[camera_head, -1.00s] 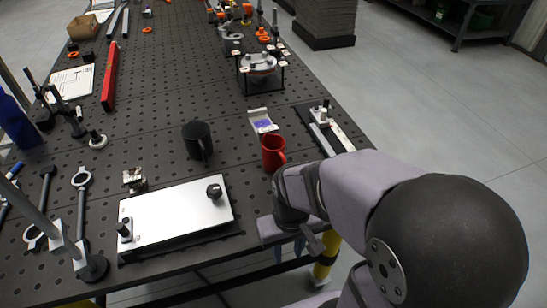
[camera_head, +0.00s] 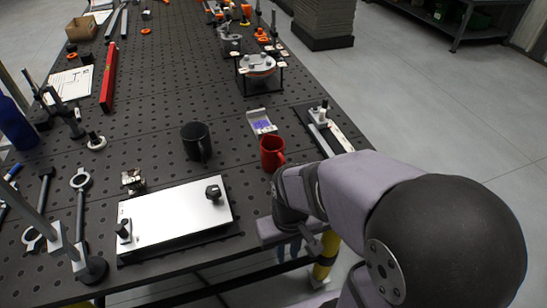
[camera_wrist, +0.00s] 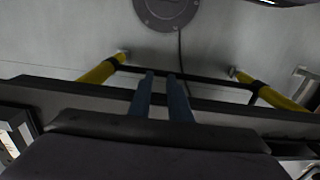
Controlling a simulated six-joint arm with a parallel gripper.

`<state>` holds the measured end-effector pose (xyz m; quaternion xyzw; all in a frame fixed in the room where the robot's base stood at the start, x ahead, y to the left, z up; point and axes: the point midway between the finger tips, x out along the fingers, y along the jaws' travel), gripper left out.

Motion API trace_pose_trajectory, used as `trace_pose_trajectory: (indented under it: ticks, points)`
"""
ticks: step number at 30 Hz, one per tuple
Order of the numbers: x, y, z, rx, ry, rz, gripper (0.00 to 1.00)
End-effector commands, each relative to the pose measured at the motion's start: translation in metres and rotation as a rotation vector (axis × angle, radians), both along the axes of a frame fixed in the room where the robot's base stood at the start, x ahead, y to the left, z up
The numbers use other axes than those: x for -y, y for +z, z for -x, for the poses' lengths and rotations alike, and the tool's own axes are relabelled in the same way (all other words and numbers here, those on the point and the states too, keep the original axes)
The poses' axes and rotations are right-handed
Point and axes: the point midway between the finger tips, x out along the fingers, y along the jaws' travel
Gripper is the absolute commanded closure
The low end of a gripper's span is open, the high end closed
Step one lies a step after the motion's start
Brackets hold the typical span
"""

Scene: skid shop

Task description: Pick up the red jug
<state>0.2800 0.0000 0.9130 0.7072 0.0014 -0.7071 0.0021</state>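The red jug (camera_head: 272,153) stands upright on the black perforated table (camera_head: 165,95), near its right edge, with its handle toward the right. It is not visible in the wrist view. My gripper (camera_head: 288,250) hangs beside the table's near right edge, below and to the right of the jug and apart from it. In the wrist view, its two blue-grey fingers (camera_wrist: 161,74) have a clear gap between them, with nothing held. Part of the gripper is hidden by my wrist and arm in the head view.
A black mug (camera_head: 197,142) stands left of the jug. A purple-and-white holder (camera_head: 261,122) sits just behind it. A white plate fixture (camera_head: 175,215) lies in front to the left, and a clamp fixture (camera_head: 325,125) to the right. Yellow table legs (camera_wrist: 100,72) show below the edge.

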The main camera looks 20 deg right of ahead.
Motion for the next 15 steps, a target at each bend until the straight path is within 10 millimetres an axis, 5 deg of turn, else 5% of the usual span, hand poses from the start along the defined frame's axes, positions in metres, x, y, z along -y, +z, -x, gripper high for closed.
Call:
trace_pose_trajectory:
  ticks: [8, 15]
  points:
    - [0.005, 0.007, 0.0, -0.042, 0.092, 0.041, 0.83]
    - [0.035, 0.038, -0.013, -0.233, 0.531, 0.26, 0.83]
